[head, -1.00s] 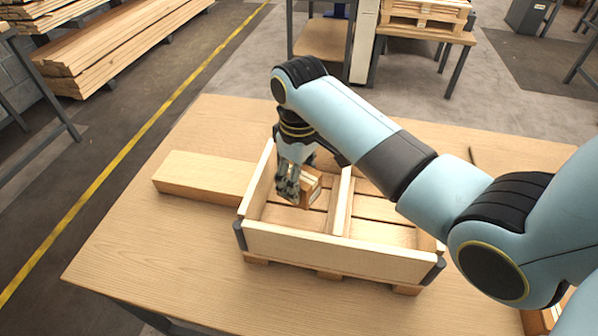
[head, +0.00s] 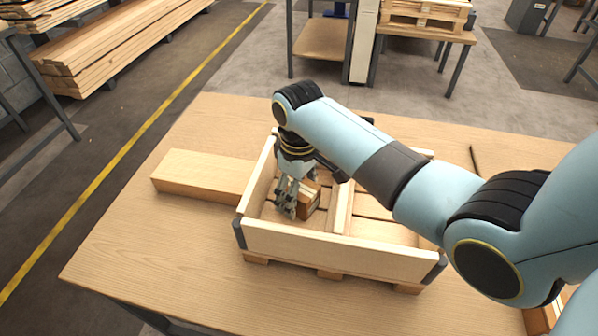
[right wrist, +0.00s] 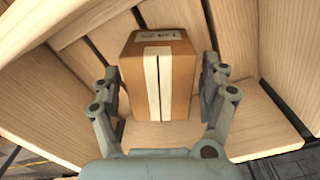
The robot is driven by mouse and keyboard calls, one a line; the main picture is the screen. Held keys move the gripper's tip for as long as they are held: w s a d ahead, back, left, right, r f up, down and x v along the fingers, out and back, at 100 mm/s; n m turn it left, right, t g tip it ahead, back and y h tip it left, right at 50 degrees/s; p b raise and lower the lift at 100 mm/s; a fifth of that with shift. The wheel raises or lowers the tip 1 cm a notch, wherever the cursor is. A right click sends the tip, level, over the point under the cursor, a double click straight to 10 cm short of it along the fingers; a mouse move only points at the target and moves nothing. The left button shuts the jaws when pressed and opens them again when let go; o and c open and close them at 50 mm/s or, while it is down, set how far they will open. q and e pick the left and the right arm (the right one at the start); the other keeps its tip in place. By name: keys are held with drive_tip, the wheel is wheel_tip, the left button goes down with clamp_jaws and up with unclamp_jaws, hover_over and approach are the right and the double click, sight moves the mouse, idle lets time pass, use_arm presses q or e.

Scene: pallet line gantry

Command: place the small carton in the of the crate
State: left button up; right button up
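The small brown carton (right wrist: 150,85) with a pale tape stripe is between the two fingers of my right gripper (right wrist: 163,85) in the right wrist view. The finger pads lie close along both its sides, and the gripper appears shut on it. In the head view the carton (head: 309,199) is inside the left compartment of the wooden crate (head: 330,252), low down near the slatted floor. I cannot tell whether it touches the floor. My right gripper (head: 292,203) reaches down into this compartment and partly hides the carton. My left gripper is not in view.
A divider (head: 341,208) splits the crate; the right compartment's visible part is empty, partly hidden by my right arm. A wooden block (head: 203,175) lies left of the crate on the table (head: 150,262). The table's front left is clear.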

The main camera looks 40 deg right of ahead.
wheel_tip(320, 180, up, 12)
drive_tip(key=p, duration=0.1)
drive_tip(key=shift+r+p, duration=0.15)
drive_tip(key=shift+p, duration=0.25)
idle(0.6)
